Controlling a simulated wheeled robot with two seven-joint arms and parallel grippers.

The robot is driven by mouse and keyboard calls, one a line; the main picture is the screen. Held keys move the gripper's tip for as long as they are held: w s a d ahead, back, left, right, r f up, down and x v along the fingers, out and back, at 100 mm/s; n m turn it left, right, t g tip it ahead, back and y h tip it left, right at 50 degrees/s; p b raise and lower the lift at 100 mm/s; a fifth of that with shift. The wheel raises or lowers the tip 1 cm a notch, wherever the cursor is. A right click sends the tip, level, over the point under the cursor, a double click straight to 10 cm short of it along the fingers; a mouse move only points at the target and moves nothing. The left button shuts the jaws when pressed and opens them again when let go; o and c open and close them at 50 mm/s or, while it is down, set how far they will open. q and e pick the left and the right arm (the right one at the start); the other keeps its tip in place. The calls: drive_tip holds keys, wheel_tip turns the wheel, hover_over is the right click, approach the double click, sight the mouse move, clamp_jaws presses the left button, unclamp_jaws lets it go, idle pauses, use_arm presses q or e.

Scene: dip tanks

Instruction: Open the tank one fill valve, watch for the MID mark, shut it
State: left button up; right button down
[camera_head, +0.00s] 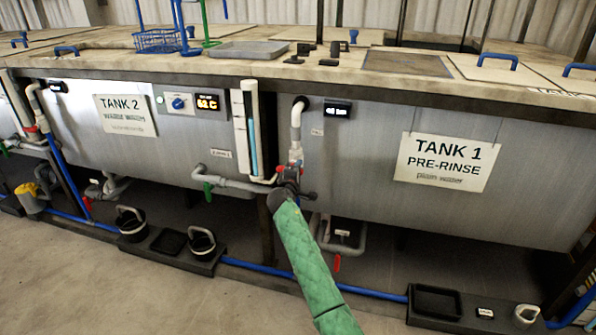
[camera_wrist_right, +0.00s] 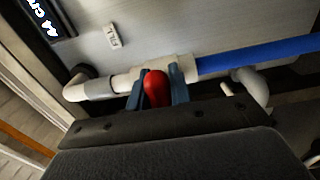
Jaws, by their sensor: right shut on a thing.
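Tank one (camera_head: 360,180) is the steel tank on the right, with a "TANK 1 PRE-RINSE" sign (camera_head: 445,161). Its fill pipe (camera_head: 297,120) comes down the left of its front; the pipe also shows in the right wrist view (camera_wrist_right: 122,84), near a "FILL" tag (camera_wrist_right: 112,36). My right gripper (camera_head: 289,180) is at this pipe, and in the right wrist view its blue fingers (camera_wrist_right: 160,88) are shut on the red valve handle (camera_wrist_right: 154,90). A small display (camera_head: 337,109) is on the tank; the wrist view shows "44 cm" on it (camera_wrist_right: 35,15). No MID mark is readable. My left gripper is out of view.
A sight tube (camera_head: 252,135) with a bluish column stands between the tanks. Tank two (camera_head: 175,150) is at left. A drain pipe with a red handle (camera_head: 337,263) hangs below tank one. A blue hose (camera_head: 260,268) and black trays (camera_head: 435,301) lie along the floor.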

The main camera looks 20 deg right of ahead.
drive_tip(key=shift+f, duration=0.15)
drive_tip(key=c, duration=1.3)
unclamp_jaws()
drive_tip(key=shift+s, duration=0.1)
drive_tip(key=v, duration=0.7)
drive_tip(key=shift+s+a, duration=0.2)
drive_tip(key=shift+s, duration=0.05)
